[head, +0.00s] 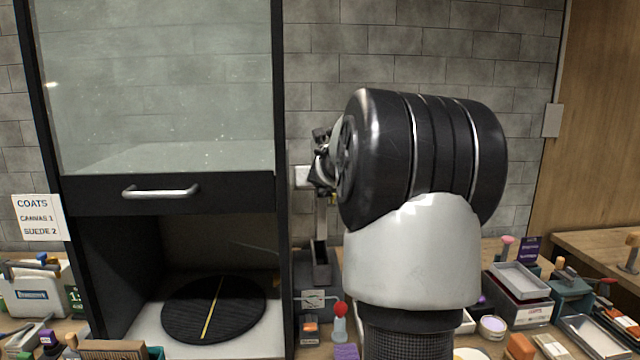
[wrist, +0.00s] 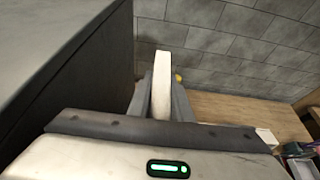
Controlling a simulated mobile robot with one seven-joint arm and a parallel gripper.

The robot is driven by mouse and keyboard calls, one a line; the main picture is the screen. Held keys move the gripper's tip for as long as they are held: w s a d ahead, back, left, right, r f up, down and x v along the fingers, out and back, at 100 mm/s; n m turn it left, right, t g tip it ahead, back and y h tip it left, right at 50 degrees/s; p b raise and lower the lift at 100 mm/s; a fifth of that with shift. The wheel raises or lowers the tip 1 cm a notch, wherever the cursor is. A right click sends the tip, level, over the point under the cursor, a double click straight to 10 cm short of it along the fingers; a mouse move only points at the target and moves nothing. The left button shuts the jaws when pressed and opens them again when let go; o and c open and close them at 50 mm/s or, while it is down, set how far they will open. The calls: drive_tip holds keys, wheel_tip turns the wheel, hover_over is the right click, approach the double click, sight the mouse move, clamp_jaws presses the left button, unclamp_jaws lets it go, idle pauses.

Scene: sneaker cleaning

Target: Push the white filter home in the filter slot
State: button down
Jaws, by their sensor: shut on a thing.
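The white filter (wrist: 161,80) stands upright as a narrow pale slab between the fingers of my gripper (wrist: 161,105) in the wrist view. My gripper is shut on it. In the head view my gripper (head: 321,170) is partly hidden by my own arm, beside the right side of the black cabinet. A small white piece (head: 302,177), likely the filter, shows between the gripper and the cabinet's edge. I cannot make out the filter slot in either view, nor tell whether the filter touches it.
The black cabinet (head: 282,230) has a raised glass front with a handle (head: 160,191) and a round black turntable (head: 180,318) inside. A grey upright holder (head: 321,262) stands below my gripper. Crowded trays and bottles fill the bench at right. A block wall is behind.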

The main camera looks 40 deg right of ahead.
sight(320, 203)
drive_tip(key=shift+f+b, duration=2.55)
drive_tip(key=shift+f, duration=0.25)
drive_tip(key=shift+f+b, duration=3.4)
drive_tip(key=shift+f, duration=0.15)
drive_tip(key=c, duration=1.5)
unclamp_jaws()
drive_tip(key=shift+c, duration=0.2)
